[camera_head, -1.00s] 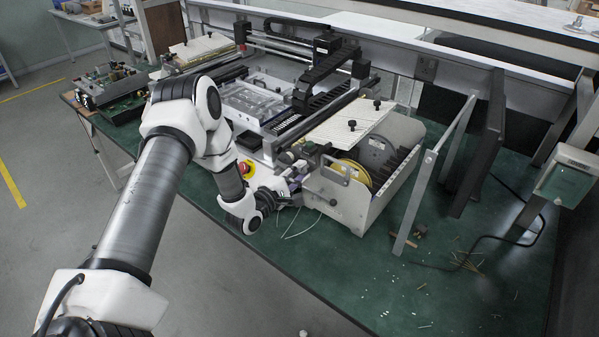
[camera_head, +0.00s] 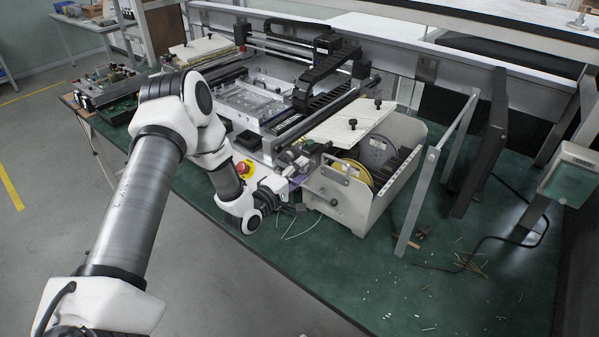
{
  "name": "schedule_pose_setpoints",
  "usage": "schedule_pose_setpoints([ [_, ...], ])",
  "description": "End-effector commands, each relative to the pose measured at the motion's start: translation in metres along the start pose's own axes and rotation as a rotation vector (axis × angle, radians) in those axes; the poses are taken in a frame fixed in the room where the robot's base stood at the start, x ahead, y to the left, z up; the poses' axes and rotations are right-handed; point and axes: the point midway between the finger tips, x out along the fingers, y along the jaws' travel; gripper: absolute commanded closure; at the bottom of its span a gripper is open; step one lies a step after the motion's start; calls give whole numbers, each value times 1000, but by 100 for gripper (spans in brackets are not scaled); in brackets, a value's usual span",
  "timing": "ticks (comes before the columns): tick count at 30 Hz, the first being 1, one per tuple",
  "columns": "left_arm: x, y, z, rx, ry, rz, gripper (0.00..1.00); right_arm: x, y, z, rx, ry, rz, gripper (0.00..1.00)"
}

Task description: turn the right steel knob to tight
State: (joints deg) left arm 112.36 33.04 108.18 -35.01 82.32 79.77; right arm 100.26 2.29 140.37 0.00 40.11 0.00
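My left arm comes in from the left, and its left gripper (camera_head: 291,186) is at the front of the white machine (camera_head: 345,205), left of its spool housing. The gripper is small and dark here, so I cannot tell whether its fingers are open or touch anything. A small round steel-coloured fitting (camera_head: 333,202) shows on the machine's front plate, just right of the gripper. I cannot tell whether it is the right steel knob. Other knobs near the gripper are hidden or too small to make out. My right gripper is out of view.
A red stop button (camera_head: 243,168) on a yellow plate sits beside my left wrist. A yellow-rimmed spool (camera_head: 355,172) is in the machine. A metal upright (camera_head: 425,185) stands to the right. Loose wire bits lie on the green table (camera_head: 440,300), whose front right is mostly clear.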

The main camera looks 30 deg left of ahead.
Motion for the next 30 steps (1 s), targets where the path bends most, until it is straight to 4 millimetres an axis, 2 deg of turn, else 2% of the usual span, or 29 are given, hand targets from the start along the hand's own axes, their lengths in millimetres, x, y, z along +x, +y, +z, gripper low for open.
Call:
schedule_pose_setpoints([
  [8,-1,0,0,-1,1,0,49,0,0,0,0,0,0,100],
  [11,-10,-1,-1,-2,2,-2,49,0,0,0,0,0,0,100],
  [14,-30,0,-1,-6,4,-1,49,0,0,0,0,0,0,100],
  [22,-98,0,-2,-7,6,0,49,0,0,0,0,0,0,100],
  [26,-115,0,-1,-4,3,0,49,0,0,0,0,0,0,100],
  [30,-120,0,0,0,0,0,49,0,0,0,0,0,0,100],
])
